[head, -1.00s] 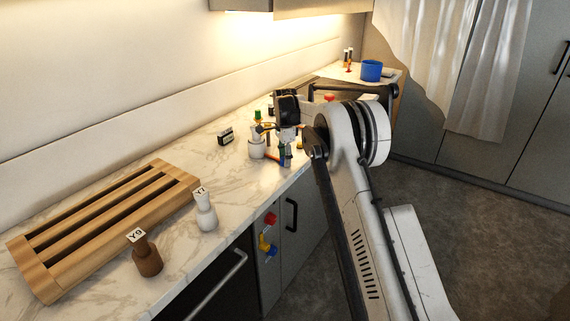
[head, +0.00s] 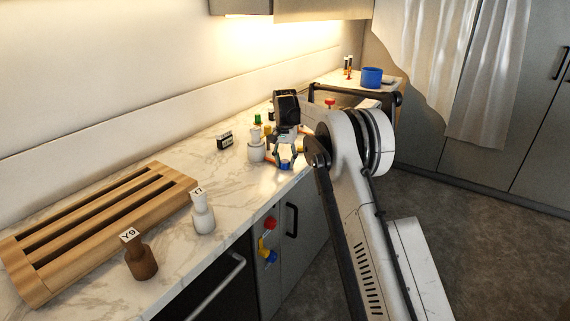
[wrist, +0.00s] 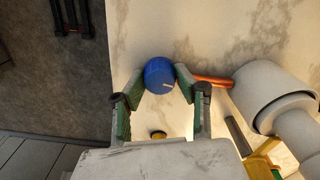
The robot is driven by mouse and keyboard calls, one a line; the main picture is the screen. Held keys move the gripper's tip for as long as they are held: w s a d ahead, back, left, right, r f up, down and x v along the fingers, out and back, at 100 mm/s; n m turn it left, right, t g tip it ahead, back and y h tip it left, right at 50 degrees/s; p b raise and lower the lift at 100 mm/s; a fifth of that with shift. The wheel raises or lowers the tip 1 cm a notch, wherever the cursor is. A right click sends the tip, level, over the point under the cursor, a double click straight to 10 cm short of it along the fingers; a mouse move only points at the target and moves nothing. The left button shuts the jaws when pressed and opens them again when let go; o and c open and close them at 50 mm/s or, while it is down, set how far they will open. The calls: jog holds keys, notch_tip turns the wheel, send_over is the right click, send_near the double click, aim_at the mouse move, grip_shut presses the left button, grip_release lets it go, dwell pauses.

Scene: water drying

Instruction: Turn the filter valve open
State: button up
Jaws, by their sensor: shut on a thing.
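The blue knob (wrist: 158,76), which I take as the filter valve, has a short white mark on its top pointing right in the wrist view. A copper pipe (wrist: 208,81) leads right from beside it to a white rounded filter body (wrist: 268,92). In the head view the knob (head: 285,164) sits near the counter's front edge, beside the white filter body (head: 256,150). My gripper (wrist: 157,72) points down with its green-padded fingertips on both sides of the knob, shut on it. In the head view my gripper (head: 285,159) partly hides the pipe.
A white bottle marked Y7 (head: 203,216), a brown bottle marked Y9 (head: 141,261) and a slatted wooden rack (head: 105,211) stand at left. A small dark box (head: 224,141) stands behind the filter.

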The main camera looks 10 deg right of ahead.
aim_at(285, 161)
jog(key=shift+n, duration=0.9)
jog(key=o, duration=1.1)
jog(key=shift+r, duration=0.1)
notch_tip(285, 161, up, 12)
jog(key=shift+f, duration=0.1)
